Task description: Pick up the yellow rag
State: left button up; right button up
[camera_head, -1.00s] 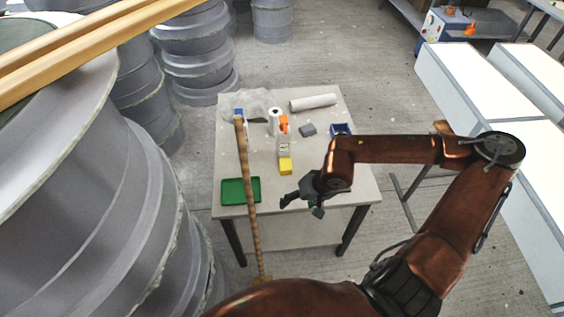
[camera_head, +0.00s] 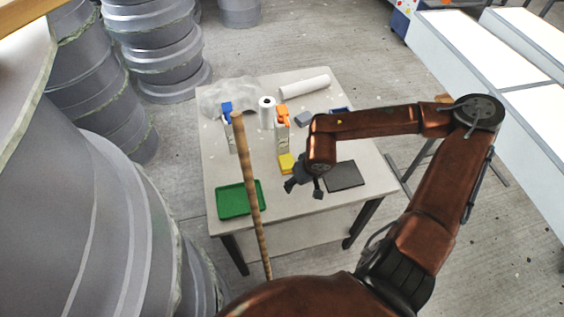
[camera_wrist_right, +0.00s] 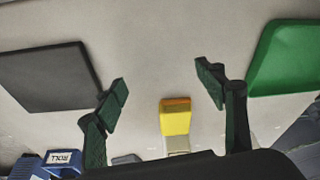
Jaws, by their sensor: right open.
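The yellow rag (camera_head: 286,163) lies on the table, looking like a small folded block, in front of a white spray bottle. It also shows in the right wrist view (camera_wrist_right: 175,117), between my open fingers in the picture but apart from them. My right gripper (camera_head: 305,190) is open and empty, in front of and a little right of the rag in the head view. Its two fingers show in the right wrist view (camera_wrist_right: 166,88). My left gripper is not in either view.
The table (camera_head: 300,205) also holds a green tray (camera_head: 240,199), a dark flat pad (camera_head: 345,176), an orange-topped bottle (camera_head: 282,130), a blue-topped bottle (camera_head: 228,120), a paper roll (camera_head: 267,113) and a grey block (camera_head: 303,118). A wooden pole (camera_head: 250,180) stands before the table.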

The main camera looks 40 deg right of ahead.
aim_at(287, 161)
jog(key=w, duration=0.1)
jog(key=w+d, duration=0.1)
jog(key=w, duration=0.1)
jog(key=w+b, duration=0.1)
jog(key=w, duration=0.1)
jog(key=shift+w+d, duration=0.15)
jog(key=shift+d, duration=0.15)
jog(key=shift+w+d, duration=0.15)
jog(key=shift+w, duration=0.3)
jog(key=w, duration=0.2)
jog(key=w+d+b, duration=0.1)
jog(key=shift+w+d+f+b, duration=0.1)
jog(key=shift+w+b, duration=0.2)
jog(key=shift+w, duration=0.1)
jog(key=shift+w+d+f, duration=0.1)
jog(key=shift+w+f, duration=0.15)
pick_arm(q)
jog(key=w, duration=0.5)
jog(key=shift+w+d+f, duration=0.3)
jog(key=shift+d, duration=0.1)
pick_arm(e)
jog(key=shift+f, duration=0.2)
jog(key=shift+c, duration=0.6)
jog(key=c, duration=1.2)
jog(key=shift+r, duration=0.15)
